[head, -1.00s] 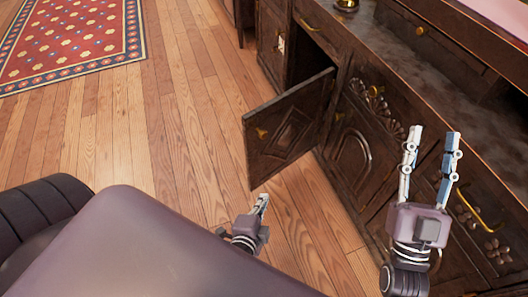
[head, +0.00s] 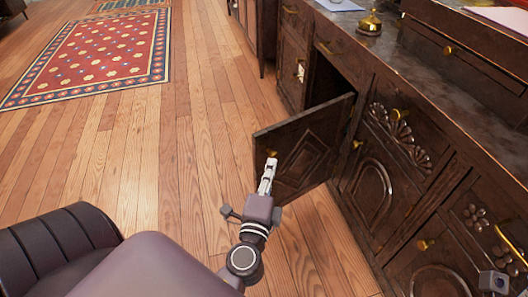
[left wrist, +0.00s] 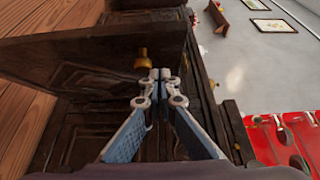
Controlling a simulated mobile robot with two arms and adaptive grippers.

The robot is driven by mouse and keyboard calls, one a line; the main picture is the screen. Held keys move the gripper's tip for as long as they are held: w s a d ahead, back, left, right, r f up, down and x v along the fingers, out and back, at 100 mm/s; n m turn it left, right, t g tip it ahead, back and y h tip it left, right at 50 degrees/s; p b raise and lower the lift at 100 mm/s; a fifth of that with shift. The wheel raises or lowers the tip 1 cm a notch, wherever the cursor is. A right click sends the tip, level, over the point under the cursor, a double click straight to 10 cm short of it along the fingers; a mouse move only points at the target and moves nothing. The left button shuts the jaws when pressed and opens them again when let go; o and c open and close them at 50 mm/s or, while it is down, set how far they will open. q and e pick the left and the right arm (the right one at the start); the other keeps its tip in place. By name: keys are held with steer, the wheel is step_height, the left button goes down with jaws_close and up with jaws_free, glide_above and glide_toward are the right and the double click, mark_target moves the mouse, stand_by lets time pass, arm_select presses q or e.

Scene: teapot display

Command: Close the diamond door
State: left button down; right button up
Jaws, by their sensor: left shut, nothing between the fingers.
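The diamond door (head: 312,150) is a dark wooden cabinet door with a carved diamond and a small brass knob (head: 272,152). It stands swung out from the cabinet, hinged on its right side. My left gripper (head: 270,164) is shut and empty, its fingertips in front of the door's free edge, just below the knob. In the left wrist view its shut fingertips (left wrist: 160,75) are beside a brass knob (left wrist: 142,58) on the dark panel. I cannot tell if they touch. Only a small piece of my right gripper (head: 492,282) shows at the lower right; its fingers are hidden.
The dark cabinet (head: 375,185) runs along the right with other closed doors and drawers. A brass bell (head: 370,24) stands on its top. The wooden floor (head: 150,140) left of the door is clear, with a red rug (head: 95,55) beyond.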

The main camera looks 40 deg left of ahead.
mark_target(266, 144)
arm_select(q)
steer(key=w+a, duration=0.2)
steer(key=a, duration=0.1)
steer(key=shift+w+a+p, duration=0.1)
steer(key=shift+w+p, duration=0.2)
steer(key=shift+w, duration=0.05)
steer(key=shift+w+a, duration=0.25)
steer(key=shift+a, duration=0.35)
steer(key=shift+a, duration=0.1)
